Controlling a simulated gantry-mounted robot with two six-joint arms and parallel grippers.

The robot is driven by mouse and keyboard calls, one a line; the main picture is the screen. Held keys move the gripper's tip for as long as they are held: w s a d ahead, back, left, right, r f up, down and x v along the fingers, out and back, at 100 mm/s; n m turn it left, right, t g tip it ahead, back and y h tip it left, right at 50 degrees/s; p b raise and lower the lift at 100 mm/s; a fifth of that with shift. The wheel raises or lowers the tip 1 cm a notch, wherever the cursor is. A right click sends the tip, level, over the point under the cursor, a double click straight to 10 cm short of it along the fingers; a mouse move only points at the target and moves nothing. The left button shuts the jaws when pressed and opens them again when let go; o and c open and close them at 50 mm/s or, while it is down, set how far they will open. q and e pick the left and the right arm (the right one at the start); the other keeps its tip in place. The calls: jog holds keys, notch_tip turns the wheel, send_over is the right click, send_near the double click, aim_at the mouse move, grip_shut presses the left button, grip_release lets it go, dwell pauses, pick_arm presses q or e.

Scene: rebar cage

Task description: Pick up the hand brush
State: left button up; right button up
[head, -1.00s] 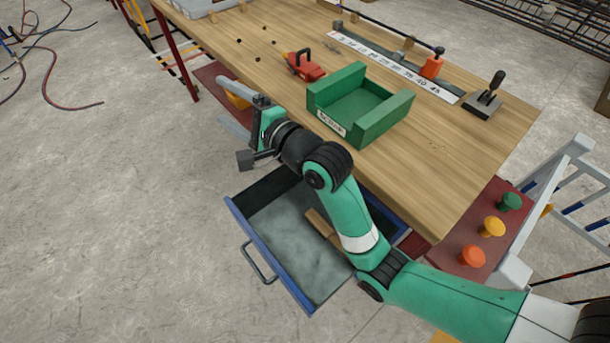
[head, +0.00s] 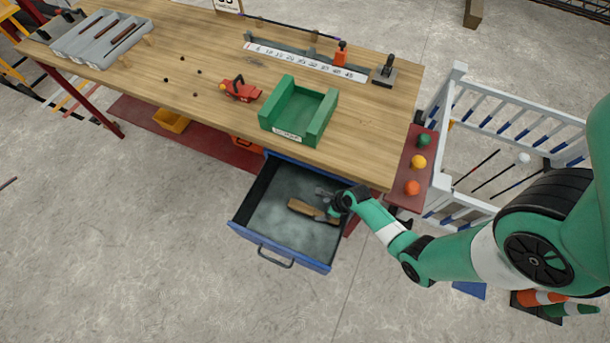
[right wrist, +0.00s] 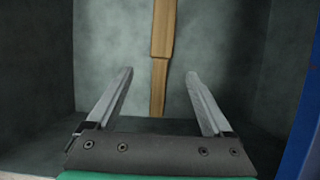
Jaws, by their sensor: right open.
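The hand brush (head: 305,209), a wooden piece, lies in the open blue drawer (head: 247,235) under the workbench. In the right wrist view the brush (right wrist: 164,32) has a wider part at the top and a narrower part running down between my fingers. My right gripper (head: 326,193) is inside the drawer area, over the right end of the brush. In the right wrist view its two fingers (right wrist: 159,76) are apart, one on each side of the brush's narrow part, with nothing gripped. Part of the brush is hidden by my gripper in the head view. My left gripper is not in view.
The wooden bench top (head: 200,110) overhangs the drawer's back. A green open box (head: 290,130) and a red tool (head: 240,90) sit on it. A red shelf with coloured knobs (head: 418,162) and a white rack (head: 455,90) stand at right.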

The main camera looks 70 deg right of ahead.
aim_at(312, 211)
jog(key=b+x, duration=0.2)
jog(key=x, duration=0.2)
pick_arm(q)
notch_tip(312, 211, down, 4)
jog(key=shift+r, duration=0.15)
pick_arm(e)
jog(key=shift+w+r, duration=0.1)
jog(key=b+x, duration=0.5)
jog(key=shift+w+d, duration=0.1)
jog(key=shift+w, duration=0.15)
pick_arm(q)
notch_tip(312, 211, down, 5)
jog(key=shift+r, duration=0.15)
pick_arm(e)
jog(key=shift+r, duration=0.1)
grip_shut()
